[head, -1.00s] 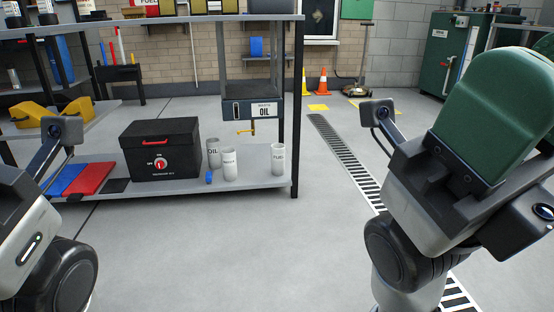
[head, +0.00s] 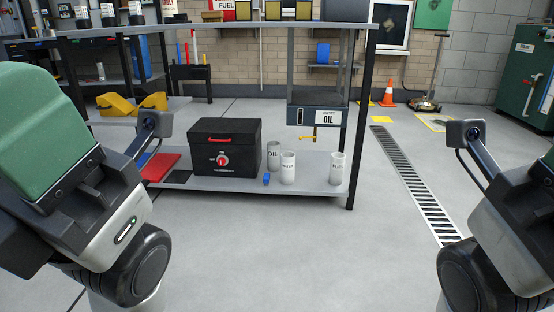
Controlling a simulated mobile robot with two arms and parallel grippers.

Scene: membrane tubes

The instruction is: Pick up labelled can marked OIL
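The can marked OIL (head: 273,158) is a pale grey, open-topped cylinder. It stands upright on the low grey shelf (head: 240,184) of the metal bench, right of a black box. A second pale can, marked WASTE or similar (head: 288,170), stands in front and to its right, close to it. A can marked FUEL (head: 337,168) stands farther right. My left gripper (head: 85,205) is at the lower left and my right gripper (head: 515,205) at the lower right. Both are well apart from the cans. Their fingers cannot be made out.
The black box (head: 205,158) with a red handle is left of the OIL can. A small blue object (head: 267,179) lies before it. A bench leg (head: 362,130) stands right. The floor in front (head: 300,240) is clear.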

